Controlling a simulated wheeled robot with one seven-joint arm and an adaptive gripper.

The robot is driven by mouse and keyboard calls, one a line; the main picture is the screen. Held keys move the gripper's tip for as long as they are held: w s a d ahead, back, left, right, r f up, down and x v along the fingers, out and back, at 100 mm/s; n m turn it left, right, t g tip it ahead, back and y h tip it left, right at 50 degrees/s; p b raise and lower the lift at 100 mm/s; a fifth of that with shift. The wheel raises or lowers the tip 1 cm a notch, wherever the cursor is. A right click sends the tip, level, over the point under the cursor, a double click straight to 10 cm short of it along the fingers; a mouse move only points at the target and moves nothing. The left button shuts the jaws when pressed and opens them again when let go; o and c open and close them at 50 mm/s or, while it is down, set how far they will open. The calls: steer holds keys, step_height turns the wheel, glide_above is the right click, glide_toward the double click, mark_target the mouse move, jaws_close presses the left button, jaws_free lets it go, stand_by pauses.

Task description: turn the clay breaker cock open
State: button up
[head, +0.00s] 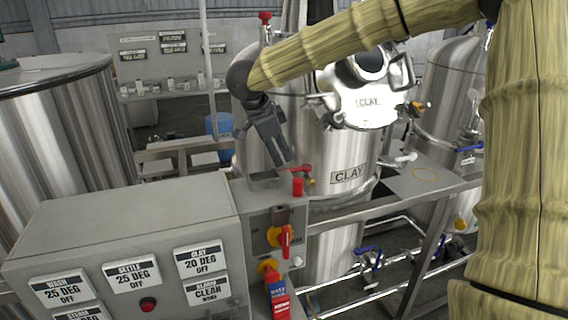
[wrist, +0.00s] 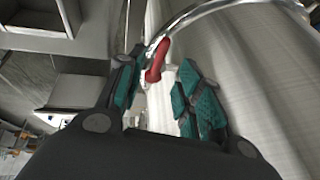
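The tank with the CLAY plate (head: 348,174) stands in the middle of the head view. My gripper (head: 286,163) points down just left of and above this lever. The fingers are apart, with a gap to the lever. I cannot tell its depth between them.
A grey control box (head: 130,225) with labels stands at the front left. A red button post (head: 298,187) and red-and-yellow switches (head: 284,238) are close below the gripper. The tank wall is close on the right.

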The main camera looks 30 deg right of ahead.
mark_target(291, 170)
steer(key=shift+p+x, duration=0.65)
steer(key=shift+x, duration=2.45)
steer(key=shift+w, duration=0.15)
jaws_close()
